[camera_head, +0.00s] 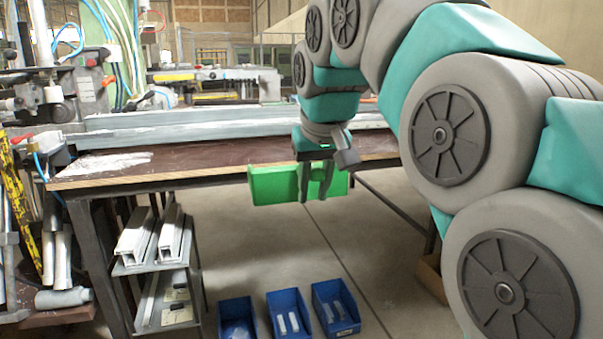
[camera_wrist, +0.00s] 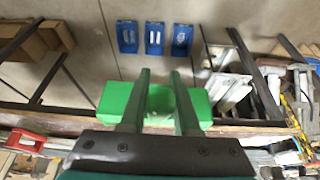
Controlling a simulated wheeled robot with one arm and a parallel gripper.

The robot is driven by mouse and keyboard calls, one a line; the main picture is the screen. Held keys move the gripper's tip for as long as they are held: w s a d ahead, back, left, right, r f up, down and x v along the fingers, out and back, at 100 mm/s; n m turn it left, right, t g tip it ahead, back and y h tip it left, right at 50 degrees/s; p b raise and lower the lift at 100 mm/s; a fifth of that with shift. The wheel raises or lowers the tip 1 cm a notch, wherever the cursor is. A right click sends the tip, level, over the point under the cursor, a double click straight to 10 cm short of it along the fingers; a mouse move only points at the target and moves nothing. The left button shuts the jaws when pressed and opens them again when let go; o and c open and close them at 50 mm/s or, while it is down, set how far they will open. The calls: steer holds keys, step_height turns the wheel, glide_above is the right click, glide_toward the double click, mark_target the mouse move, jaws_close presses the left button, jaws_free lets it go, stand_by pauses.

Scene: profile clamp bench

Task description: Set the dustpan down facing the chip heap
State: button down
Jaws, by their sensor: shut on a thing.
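The green dustpan (camera_head: 272,186) is in my gripper (camera_head: 317,196), in front of the bench's front edge and above the floor. My gripper is shut on it, with the fingers over part of it. In the wrist view the dustpan (camera_wrist: 115,102) shows on both sides of my gripper's fingers (camera_wrist: 160,72), and its exact tilt is hard to tell. A pale, flat patch (camera_head: 105,162), which looks like the chip heap, lies on the left part of the brown bench top (camera_head: 190,158). The dustpan is to the right of this patch and apart from it.
Long grey profiles (camera_head: 215,122) lie along the back of the bench. Three blue bins (camera_head: 237,317) stand on the floor in front. A shelf rack (camera_head: 158,262) with pale profiles stands under the bench at left. A red object (camera_wrist: 27,139) shows at left in the wrist view.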

steer(key=w+d+f, duration=0.2)
steer(key=w+f, duration=0.4)
steer(key=f, duration=0.4)
steer(key=d+f+m, duration=0.1)
steer(key=d+f, duration=0.2)
steer(key=f, duration=0.7)
steer(key=d+f+m, duration=0.1)
steer(key=d+f, duration=0.3)
steer(key=f, duration=0.6)
steer(key=w+d+f+h, duration=0.1)
steer(key=d+f, duration=0.3)
steer(key=f, duration=0.6)
steer(key=shift+f+m, duration=0.35)
steer(key=shift+m, duration=0.05)
steer(key=s+d+f+n+g+y+b, duration=0.1)
steer(key=s+f+n+g+y+b, duration=0.1)
steer(key=s+f+n+y+b, duration=0.3)
steer(key=s+f+n+b, duration=0.4)
steer(key=s+f+n, duration=0.1)
steer(key=s+n, duration=0.2)
steer(key=shift+s+n, duration=0.25)
steer(key=shift+n, duration=0.65)
